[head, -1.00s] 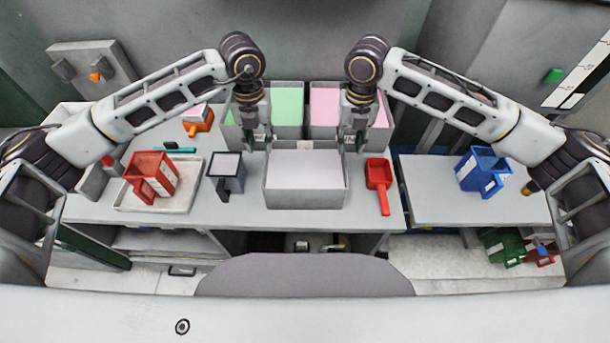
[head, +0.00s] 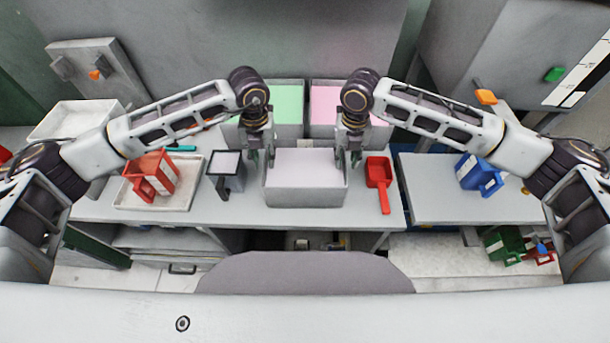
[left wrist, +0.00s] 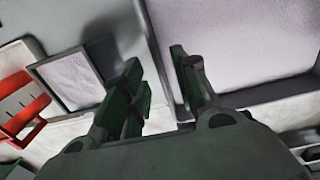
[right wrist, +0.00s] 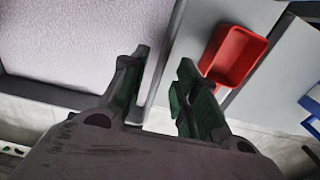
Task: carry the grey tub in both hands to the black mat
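The grey tub (head: 305,196) stands on the bench in the middle, filled with pale lilac material; it also shows in the left wrist view (left wrist: 235,45) and the right wrist view (right wrist: 80,45). My left gripper (head: 262,157) is at its left wall, open, with one finger inside the wall and one outside. My right gripper (head: 348,158) is at its right wall, likewise open with the wall between its fingers. In both wrist views gaps show between fingers and wall. I cannot make out a black mat in any view.
Behind stand bins with green (head: 288,103) and pink (head: 326,103) contents. A dark grey cup (head: 226,172) is close on the left, a red scoop (head: 380,180) close on the right. A red container (head: 152,172) sits on a tray; a blue one (head: 480,172) stands on the right bench.

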